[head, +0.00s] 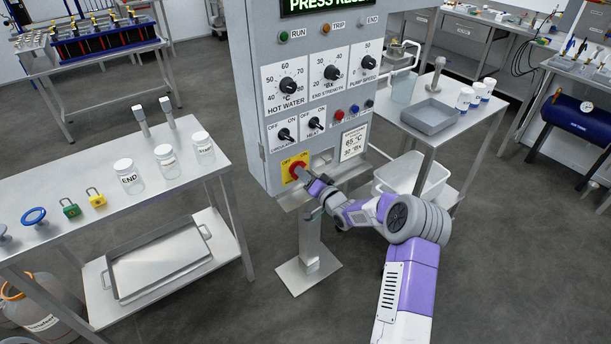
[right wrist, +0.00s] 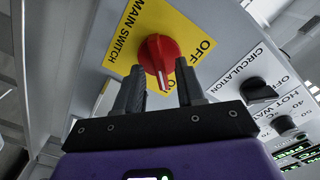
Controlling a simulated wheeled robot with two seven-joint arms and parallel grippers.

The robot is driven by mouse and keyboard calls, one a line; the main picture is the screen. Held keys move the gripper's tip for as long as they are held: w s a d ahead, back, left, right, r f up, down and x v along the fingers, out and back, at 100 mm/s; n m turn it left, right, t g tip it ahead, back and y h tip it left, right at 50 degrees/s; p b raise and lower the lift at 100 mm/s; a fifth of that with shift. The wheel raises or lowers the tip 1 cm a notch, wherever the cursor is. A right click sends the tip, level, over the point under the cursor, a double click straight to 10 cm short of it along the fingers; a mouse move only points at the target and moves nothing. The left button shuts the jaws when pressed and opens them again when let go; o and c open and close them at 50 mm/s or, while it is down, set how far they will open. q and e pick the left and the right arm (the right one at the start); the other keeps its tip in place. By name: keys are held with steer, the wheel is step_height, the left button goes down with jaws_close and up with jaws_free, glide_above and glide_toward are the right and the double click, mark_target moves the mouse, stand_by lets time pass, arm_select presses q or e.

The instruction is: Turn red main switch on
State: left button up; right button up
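The red main switch (right wrist: 158,55) is a round knob with a raised grip on a yellow plate (right wrist: 125,38) lettered MAIN SWITCH. In the head view the yellow plate (head: 287,166) is low on the front of the grey control cabinet, and the red knob (head: 296,171) is partly covered by my gripper. My right gripper (right wrist: 160,85) is open, its two dark fingers on either side of the knob's grip with gaps showing. Contact cannot be told. The grip's end points down in the wrist view; the ON/OFF lettering is partly hidden. My left gripper is not in view.
CIRCULATION (head: 286,134) and HEAT (head: 315,124) switches sit just above. A steel table (head: 100,200) with jars and padlocks stands left. A table (head: 440,140) with a grey tray (head: 430,117) stands right, a white bin (head: 411,176) below it.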

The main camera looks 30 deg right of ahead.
steer(key=s+p, duration=0.1)
steer(key=s, duration=0.6)
steer(key=shift+s+d, duration=0.25)
steer(key=shift+d, duration=0.05)
steer(key=s+a+f+n+g+y+p, duration=0.1)
steer(key=s+a+f+g, duration=0.3)
steer(key=a+f, duration=0.55)
steer(key=s+a+f+g+y, duration=0.1)
steer(key=s+a+f+g, duration=0.3)
steer(key=a+f, duration=0.55)
steer(key=s+a+f+n+g, duration=0.2)
steer(key=s+a, duration=0.4)
steer(key=s, duration=0.5)
steer(key=s+a+f+n+g, duration=0.2)
steer(key=s+a+f+g, duration=0.2)
steer(key=s, duration=0.7)
steer(key=a+g, duration=0.2)
steer(key=g, duration=0.1)
steer(key=shift+s+f+n+g+y+p, duration=0.2)
steer(key=shift+s+n+g+y+p, duration=0.05)
steer(key=shift+n+g+y+p, duration=0.1)
